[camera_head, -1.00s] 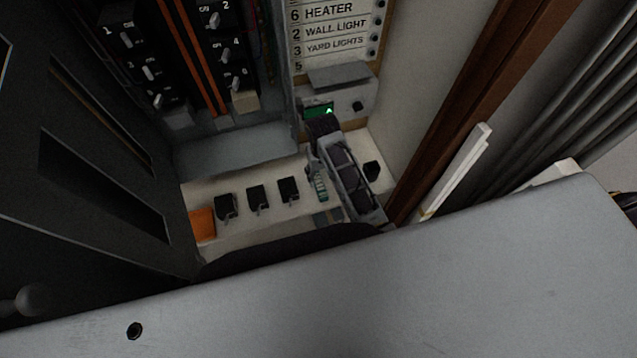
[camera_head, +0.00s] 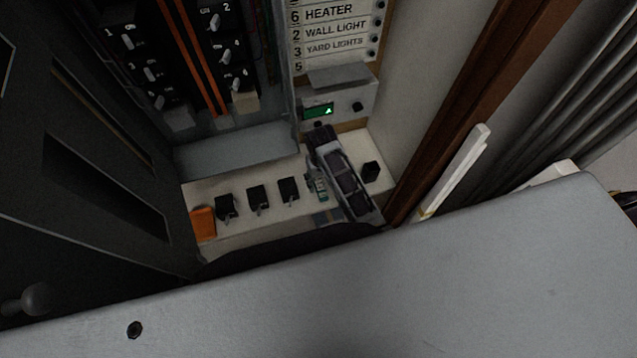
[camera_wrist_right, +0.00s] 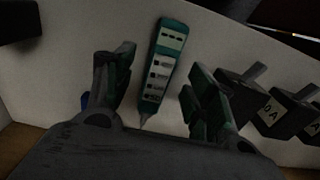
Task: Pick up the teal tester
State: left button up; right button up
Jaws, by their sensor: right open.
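The teal tester (camera_wrist_right: 163,66) lies on the pale shelf, a slim body with white label patches and a thin pointed tip. In the right wrist view it sits between the two spread fingers of my right gripper (camera_wrist_right: 160,78), its tip toward the palm. A gap shows on both sides, so neither finger appears to touch it. In the head view the tester (camera_head: 321,189) is partly hidden beside my right gripper (camera_head: 330,172), which is open and reaches down over the shelf. My left gripper is not in view.
Several black blocks (camera_head: 257,197) and an orange block (camera_head: 203,223) stand left of the tester. Another black block (camera_head: 371,171) stands at the right. A box with a green display (camera_head: 318,111) is behind. A dark panel with a knob (camera_head: 34,299) bounds the left side.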

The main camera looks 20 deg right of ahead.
aim_at(320, 185)
jog(key=shift+w+f, duration=0.1)
jog(key=shift+f, duration=1.5)
jog(key=shift+c, duration=0.2)
jog(key=shift+a, duration=0.1)
jog(key=c, duration=1.1)
jog(key=shift+o, duration=0.2)
jog(key=shift+r, duration=0.15)
notch_tip(320, 185, up, 10)
jog(key=shift+b, duration=0.3)
